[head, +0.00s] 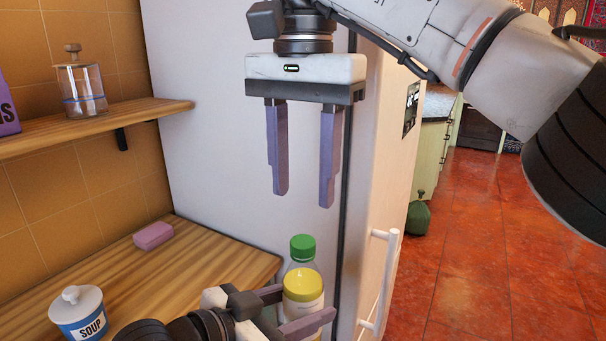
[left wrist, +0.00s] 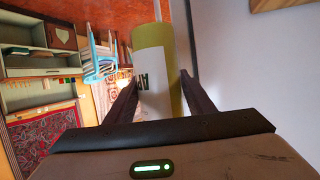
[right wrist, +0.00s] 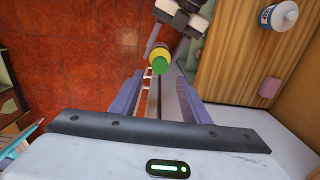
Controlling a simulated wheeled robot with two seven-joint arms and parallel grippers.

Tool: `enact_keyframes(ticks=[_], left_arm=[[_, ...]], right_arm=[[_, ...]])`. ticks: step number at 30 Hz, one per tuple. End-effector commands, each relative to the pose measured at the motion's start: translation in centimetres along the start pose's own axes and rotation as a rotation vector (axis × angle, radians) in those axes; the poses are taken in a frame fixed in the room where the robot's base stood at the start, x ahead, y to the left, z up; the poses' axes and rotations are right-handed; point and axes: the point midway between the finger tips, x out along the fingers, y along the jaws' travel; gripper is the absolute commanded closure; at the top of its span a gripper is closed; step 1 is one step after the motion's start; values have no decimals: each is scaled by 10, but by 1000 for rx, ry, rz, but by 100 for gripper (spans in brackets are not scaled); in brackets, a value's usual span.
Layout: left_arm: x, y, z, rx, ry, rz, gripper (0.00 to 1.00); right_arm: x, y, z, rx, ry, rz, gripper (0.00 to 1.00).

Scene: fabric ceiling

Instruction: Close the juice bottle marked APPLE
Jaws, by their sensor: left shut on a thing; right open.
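The juice bottle (head: 303,312) is clear with yellow juice and a white label. A green cap (head: 302,247) sits on its top; I cannot tell how tight it is. The left wrist view shows the label (left wrist: 153,68) with dark letters, only partly readable. My left gripper (head: 308,303) is shut on the bottle's body and holds it upright. My right gripper (head: 303,198) is open and empty, pointing down above the cap, with a gap between. In the right wrist view the green cap (right wrist: 160,65) lies in line between the open fingers.
A wooden counter (head: 215,250) at left carries a soup jar (head: 82,318) and a pink block (head: 153,236). A shelf (head: 150,112) above holds a glass jar (head: 82,88). A white fridge (head: 215,150) with a handle (head: 376,285) stands close behind the bottle. Red floor (head: 480,240) at right is open.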

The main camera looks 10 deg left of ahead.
Motion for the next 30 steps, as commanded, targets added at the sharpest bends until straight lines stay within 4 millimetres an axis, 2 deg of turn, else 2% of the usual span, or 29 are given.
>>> enact_keyframes(ticks=[5,18,23,30], left_arm=[[-1,0,-2,1,7,0,100],[-1,0,-3,1,7,0,100],[-1,0,-3,1,7,0,100],[-1,0,-3,1,7,0,100]], right_arm=[[11,0,-1,-1,-1,2,58],[70,0,-1,2,0,1,58],[79,0,0,2,1,0,58],[80,0,0,2,1,0,58]])
